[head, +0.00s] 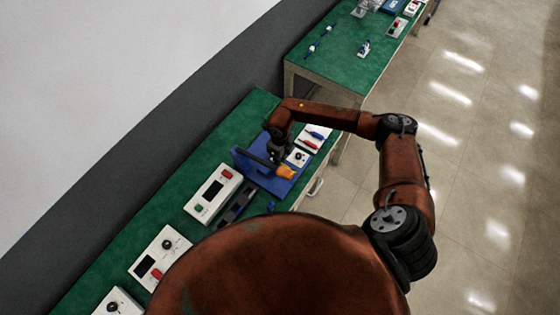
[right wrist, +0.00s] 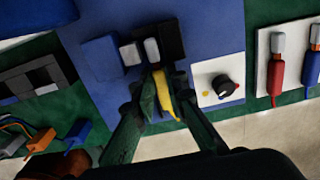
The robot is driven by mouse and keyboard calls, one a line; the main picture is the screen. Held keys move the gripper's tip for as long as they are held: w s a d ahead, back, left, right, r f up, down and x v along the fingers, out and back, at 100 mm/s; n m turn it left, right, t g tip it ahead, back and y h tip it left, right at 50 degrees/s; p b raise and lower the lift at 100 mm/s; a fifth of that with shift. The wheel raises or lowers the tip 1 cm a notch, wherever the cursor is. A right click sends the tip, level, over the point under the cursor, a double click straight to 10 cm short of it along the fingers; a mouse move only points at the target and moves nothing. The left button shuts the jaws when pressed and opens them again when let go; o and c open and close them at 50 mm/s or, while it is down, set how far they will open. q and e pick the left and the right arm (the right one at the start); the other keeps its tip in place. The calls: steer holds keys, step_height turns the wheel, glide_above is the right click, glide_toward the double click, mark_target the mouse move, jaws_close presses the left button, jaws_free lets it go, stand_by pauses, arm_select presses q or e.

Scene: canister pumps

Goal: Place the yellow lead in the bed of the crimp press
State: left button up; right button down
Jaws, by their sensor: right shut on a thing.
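The crimp press has a blue base plate (head: 264,180) on the green bench in the head view. In the right wrist view its blue plate (right wrist: 90,35) carries a black block with two pale grey pieces (right wrist: 152,50). My right gripper (right wrist: 148,88) is shut on the yellow lead (right wrist: 163,90), which lies between its fingers right in front of the pale pieces. I cannot tell whether the lead touches the bed. In the head view my right gripper (head: 275,150) is over the press and the lead cannot be made out. My left gripper is not in view.
A white panel with a black knob (right wrist: 222,88) stands beside the lead. Red (right wrist: 279,72) and blue leads lie on a white board to the right. A dark rack (right wrist: 40,78) and orange-ended leads (right wrist: 42,140) are at left. White control boxes (head: 213,193) line the bench.

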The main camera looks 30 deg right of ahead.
steer(key=shift+f+b, duration=0.45)
steer(key=shift+f, duration=0.1)
steer(key=shift+s, duration=0.1)
steer(key=c, duration=1.9)
jaws_free()
steer(key=shift+f, duration=0.1)
steer(key=shift+c, duration=0.2)
step_height(320, 180, up, 13)
steer(key=shift+r, duration=0.2)
